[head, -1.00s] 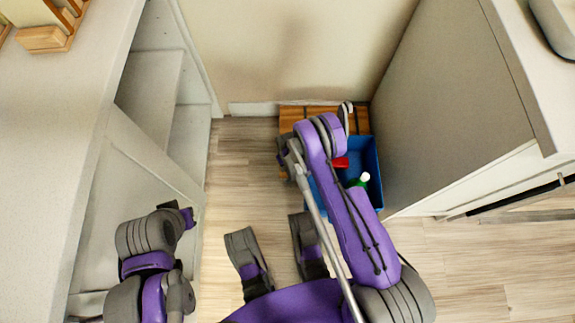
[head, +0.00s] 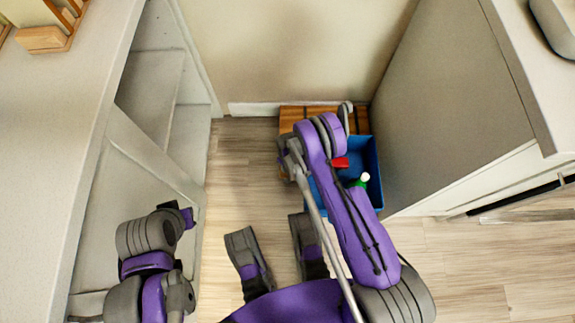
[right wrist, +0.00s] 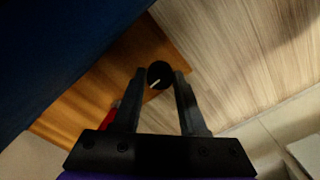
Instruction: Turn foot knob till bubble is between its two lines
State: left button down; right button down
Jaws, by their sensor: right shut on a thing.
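The foot knob (right wrist: 160,75) is a round black disc with a short white mark, seen in the right wrist view at the edge of a wooden board (right wrist: 120,85). My right gripper (right wrist: 161,78) is shut on the knob, one finger on each side of it. In the head view my right arm covers the knob and the gripper's fingers. The wooden board (head: 300,113) shows there at the foot of the wall. My left gripper (head: 188,217) is at the lower left by the shelving, its fingers too small to judge. I see no bubble or lines in either view.
A blue crate (head: 372,160) stands against the right cabinet, with a red thing (head: 340,163) and a green bottle with a white cap (head: 362,180) at it. Shelving (head: 150,95) stands on the left. The wooden floor (head: 240,170) between is clear.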

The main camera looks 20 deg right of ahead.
jog(key=shift+c, duration=2.2)
grip_release()
notch_tip(320, 180, up, 11)
jog(key=p, duration=0.2)
jog(key=shift+p, duration=0.4)
jog(key=shift+f, duration=0.1)
